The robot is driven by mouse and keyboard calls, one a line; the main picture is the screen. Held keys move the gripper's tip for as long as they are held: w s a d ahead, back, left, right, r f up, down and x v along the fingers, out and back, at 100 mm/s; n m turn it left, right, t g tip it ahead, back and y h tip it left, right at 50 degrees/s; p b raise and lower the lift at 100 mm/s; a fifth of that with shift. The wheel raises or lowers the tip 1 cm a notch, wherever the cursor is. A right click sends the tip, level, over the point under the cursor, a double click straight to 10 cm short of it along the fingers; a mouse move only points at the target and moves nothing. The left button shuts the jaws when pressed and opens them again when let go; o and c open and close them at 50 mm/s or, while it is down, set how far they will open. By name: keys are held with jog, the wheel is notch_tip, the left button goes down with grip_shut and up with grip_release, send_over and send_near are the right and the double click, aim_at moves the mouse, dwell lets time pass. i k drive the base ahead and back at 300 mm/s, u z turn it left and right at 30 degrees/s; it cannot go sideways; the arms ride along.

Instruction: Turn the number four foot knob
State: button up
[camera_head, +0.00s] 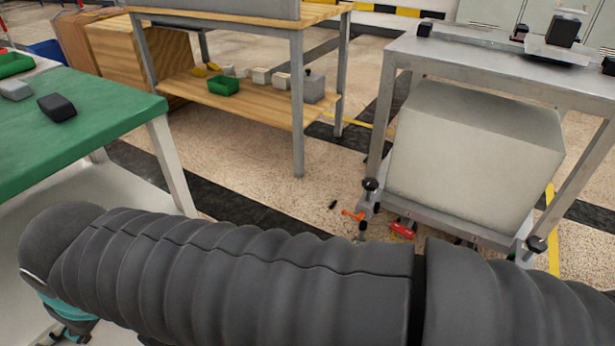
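The metal stand (500,78) at the right has black knobs low on its frame. One foot knob (370,185) is at its left leg, with another dark knob-like part (362,228) lower down. A further foot knob (536,244) is at the right front corner. No numbers are legible, so I cannot tell which is number four. My arm in its dark ribbed sleeve crosses the bottom of the view and hides the floor in front of the stand. My gripper cannot be made out; only teal and dark parts of my arm show at the lower left.
A large pale block (475,150) fills the stand's lower space. A red tool (402,230) and an orange item (352,215) lie by the left leg. A green-topped table (90,130) is at left, a wooden workbench (255,100) behind. Speckled floor between them is open.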

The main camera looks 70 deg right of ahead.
aim_at(369, 183)
jog(key=u, duration=0.8)
jog(key=k, duration=1)
jog(key=z, duration=2)
